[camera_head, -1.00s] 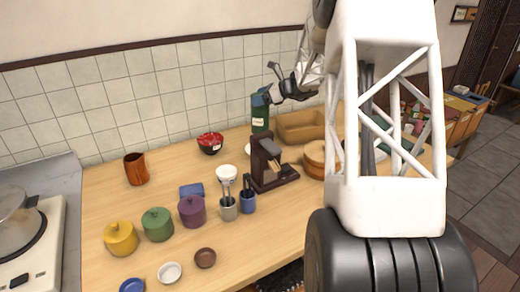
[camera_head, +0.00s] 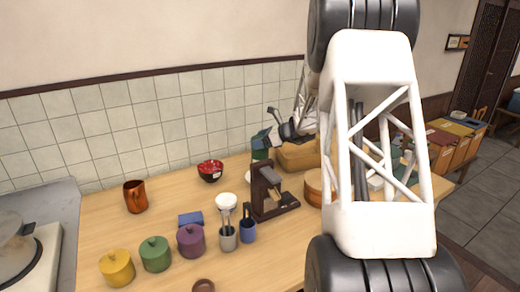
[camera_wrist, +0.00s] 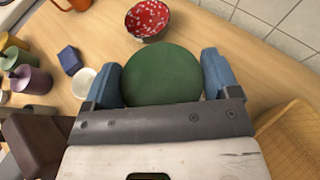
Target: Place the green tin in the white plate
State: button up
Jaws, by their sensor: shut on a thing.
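The green tin shows its round green top (camera_wrist: 162,75) in the wrist view, between the two blue fingers. My gripper (camera_wrist: 162,82) is shut on it. In the head view the upright tin (camera_head: 260,152) is seen behind the dark brown stand, with my gripper (camera_head: 262,138) at its top. I cannot tell whether its base touches anything.
The dark brown stand (camera_head: 264,190) is in front of the tin. A red bowl (camera_head: 210,171) is to the left and a wooden box (camera_head: 298,157) to the right. Yellow, green and purple lidded pots stand at the front left. The table around the copper mug (camera_head: 135,197) is fairly clear.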

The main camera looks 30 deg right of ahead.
jog(key=shift+f, duration=1.9)
jog(key=o, duration=1.2)
jog(key=shift+f, duration=0.1)
jog(key=shift+s+r, duration=0.1)
jog(key=shift+r, duration=0.1)
jog(key=v, duration=1.1)
jog(key=shift+s+d+r, duration=0.2)
jog(key=shift+s+d, duration=0.05)
jog(key=shift+d, duration=0.05)
